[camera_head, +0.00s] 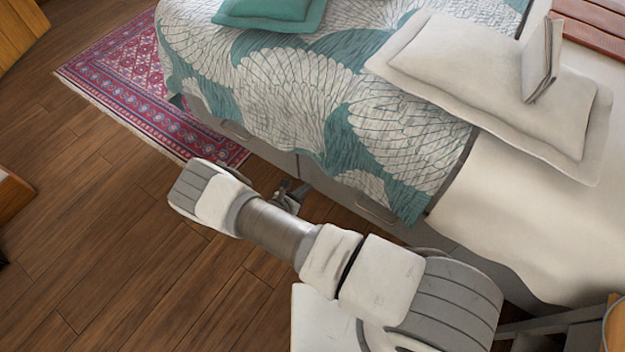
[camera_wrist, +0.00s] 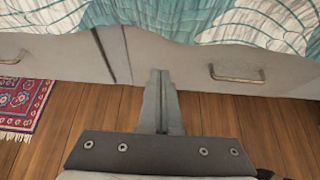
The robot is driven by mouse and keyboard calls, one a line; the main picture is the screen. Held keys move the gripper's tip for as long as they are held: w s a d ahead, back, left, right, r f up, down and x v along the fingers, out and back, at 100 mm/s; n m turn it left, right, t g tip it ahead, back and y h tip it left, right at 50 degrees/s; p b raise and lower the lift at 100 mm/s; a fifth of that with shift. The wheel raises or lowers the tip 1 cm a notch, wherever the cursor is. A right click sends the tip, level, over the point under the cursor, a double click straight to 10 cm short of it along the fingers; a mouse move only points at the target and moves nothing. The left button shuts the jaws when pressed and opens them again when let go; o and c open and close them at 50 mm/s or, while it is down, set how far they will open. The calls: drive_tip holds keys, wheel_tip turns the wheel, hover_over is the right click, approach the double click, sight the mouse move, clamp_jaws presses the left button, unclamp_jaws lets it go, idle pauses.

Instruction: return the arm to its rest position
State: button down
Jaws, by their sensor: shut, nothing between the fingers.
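My gripper (camera_wrist: 161,77) is shut and empty in the wrist view, its two grey fingers together above the wooden floor, pointing toward the drawer front of the bed. In the head view my gripper (camera_head: 290,190) is partly hidden behind my arm, low beside the bed. My white and grey arm (camera_head: 275,228) is stretched out across the floor from the lower right, with its bent end toward the left. Nothing is held.
The bed (camera_head: 305,100) with a patterned teal cover stands close beyond my arm. A white pillow (camera_head: 480,75) with a book (camera_head: 541,62) on it lies at the upper right. A red rug (camera_head: 130,85) is partly under the bed. Open floor (camera_head: 110,250) is at left.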

drive_tip(key=shift+s+a+r, duration=0.2)
drive_tip(key=shift+s+a, duration=0.1)
drive_tip(key=shift+s, duration=0.1)
drive_tip(key=shift+r, duration=0.1)
drive_tip(key=w+d+r+m+g, duration=0.1)
drive_tip(key=d+r+m+g, duration=0.3)
drive_tip(key=r, duration=0.8)
drive_tip(key=w+d+r+m+g, duration=0.1)
drive_tip(key=d+r+m, duration=0.1)
drive_tip(key=r+m, duration=0.7)
drive_tip(key=w+d+r+m+g, duration=0.1)
drive_tip(key=d+r+m+g, duration=0.15)
drive_tip(key=r, duration=1.15)
drive_tip(key=s+d+r+m+y, duration=0.25)
drive_tip(key=s+r+m, duration=0.2)
drive_tip(key=r, duration=0.25)
drive_tip(key=s+d+r+m+y, duration=0.1)
drive_tip(key=s+d+r+m, duration=0.3)
drive_tip(key=r, duration=0.3)
drive_tip(key=s+d+r+m+t+y, duration=0.1)
drive_tip(key=s+r+m+t+y, duration=0.4)
drive_tip(key=s, duration=1)
wheel_tip(320, 180, up, 24)
drive_tip(key=g+h+p, duration=0.1)
drive_tip(key=g+p, duration=0.1)
drive_tip(key=p, duration=1.9)
drive_tip(key=shift+w+d+h, duration=0.15)
drive_tip(key=shift+w+h, duration=0.1)
drive_tip(key=shift+h, duration=0.1)
